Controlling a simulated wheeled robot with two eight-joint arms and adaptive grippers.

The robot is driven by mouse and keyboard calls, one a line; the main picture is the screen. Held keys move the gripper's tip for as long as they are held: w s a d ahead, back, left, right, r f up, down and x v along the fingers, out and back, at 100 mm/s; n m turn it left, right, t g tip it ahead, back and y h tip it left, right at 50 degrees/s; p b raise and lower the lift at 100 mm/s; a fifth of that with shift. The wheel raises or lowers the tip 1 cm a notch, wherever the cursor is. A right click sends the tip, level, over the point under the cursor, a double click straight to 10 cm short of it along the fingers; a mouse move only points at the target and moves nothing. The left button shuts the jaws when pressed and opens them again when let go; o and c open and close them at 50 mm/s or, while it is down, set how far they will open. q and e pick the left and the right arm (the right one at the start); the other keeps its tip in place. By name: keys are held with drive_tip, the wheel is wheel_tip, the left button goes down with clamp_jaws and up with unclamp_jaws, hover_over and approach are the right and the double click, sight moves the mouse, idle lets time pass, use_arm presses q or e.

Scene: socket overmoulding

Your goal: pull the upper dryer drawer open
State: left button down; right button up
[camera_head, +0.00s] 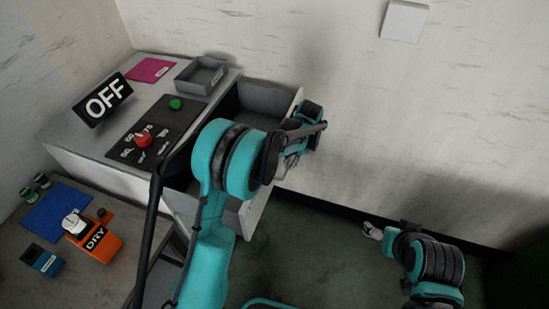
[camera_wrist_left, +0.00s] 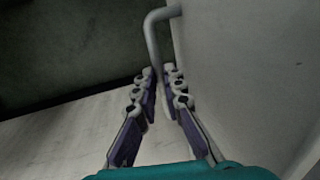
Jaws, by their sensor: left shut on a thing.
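The upper dryer drawer (camera_head: 268,97) stands out from the right side of the light cabinet, open, with its grey inside showing. Its pale front panel (camera_head: 254,212) is partly hidden by my left arm. In the left wrist view the bent grey handle (camera_wrist_left: 154,38) sticks out from the pale panel (camera_wrist_left: 240,60). My left gripper (camera_wrist_left: 160,84) has its finger pads on either side of the handle's lower end and is shut on it. In the head view my left gripper (camera_head: 292,155) is at the front panel, its fingers mostly hidden.
An orange DRY unit (camera_head: 93,241) stands on the lower left table. Dark floor (camera_head: 320,250) is clear beyond the drawer.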

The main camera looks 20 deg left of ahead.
use_arm(q)
drive_tip(key=shift+s+d, duration=0.1)
drive_tip(key=shift+d, duration=0.7)
drive_tip(key=c, duration=1.6)
unclamp_jaws()
wheel_tip(320, 180, up, 12)
drive_tip(key=d, duration=0.2)
drive_tip(key=shift+d+f, duration=0.1)
drive_tip(key=shift+f, duration=0.05)
